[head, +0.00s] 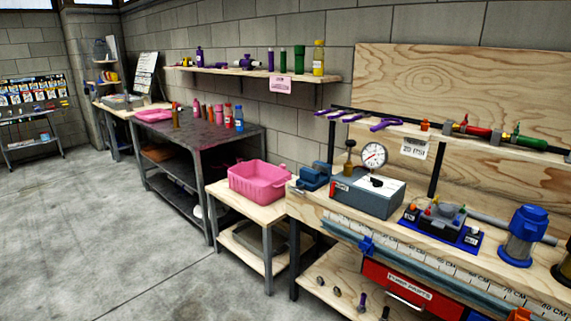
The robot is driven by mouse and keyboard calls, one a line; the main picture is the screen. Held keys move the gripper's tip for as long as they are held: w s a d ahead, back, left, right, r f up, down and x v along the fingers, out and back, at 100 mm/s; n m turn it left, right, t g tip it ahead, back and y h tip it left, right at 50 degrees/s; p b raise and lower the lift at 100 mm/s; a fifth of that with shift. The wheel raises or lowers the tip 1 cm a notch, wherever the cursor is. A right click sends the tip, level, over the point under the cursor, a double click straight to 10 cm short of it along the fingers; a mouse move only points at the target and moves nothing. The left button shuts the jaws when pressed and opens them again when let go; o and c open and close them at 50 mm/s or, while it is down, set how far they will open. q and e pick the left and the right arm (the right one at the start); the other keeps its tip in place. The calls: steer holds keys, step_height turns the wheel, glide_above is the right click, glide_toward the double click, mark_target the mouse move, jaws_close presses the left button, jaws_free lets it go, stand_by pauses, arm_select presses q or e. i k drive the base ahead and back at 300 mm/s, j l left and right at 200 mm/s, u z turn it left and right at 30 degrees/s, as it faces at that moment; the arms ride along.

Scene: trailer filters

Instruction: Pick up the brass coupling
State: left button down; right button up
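I cannot tell for sure which thing is the brass coupling. A brass-coloured upright fitting (349,160) stands by the round gauge (374,155) at the back of the grey box on the right workbench. Neither of my grippers shows in the head view.
The right workbench (312,200) holds a grey box (365,195), a blue tray with fittings (438,232) and a blue-topped canister (525,235). A pink bin (258,182) sits on a low table to its left. A dark metal table (190,140) stands further back. The concrete floor (100,230) at left is clear.

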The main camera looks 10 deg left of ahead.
mark_target(175, 119)
steer(key=i+j+u, duration=0.1)
steer(key=i+u, duration=0.15)
steer(key=u, duration=0.15)
steer(key=i+u, duration=0.55)
steer(key=u, duration=0.2)
steer(key=i+u, duration=0.4)
steer(key=i, duration=0.75)
steer(key=i+z, duration=0.35)
steer(key=i, duration=0.6)
steer(key=i+j+z, duration=0.15)
steer(key=i+z, duration=0.15)
steer(key=i, duration=0.6)
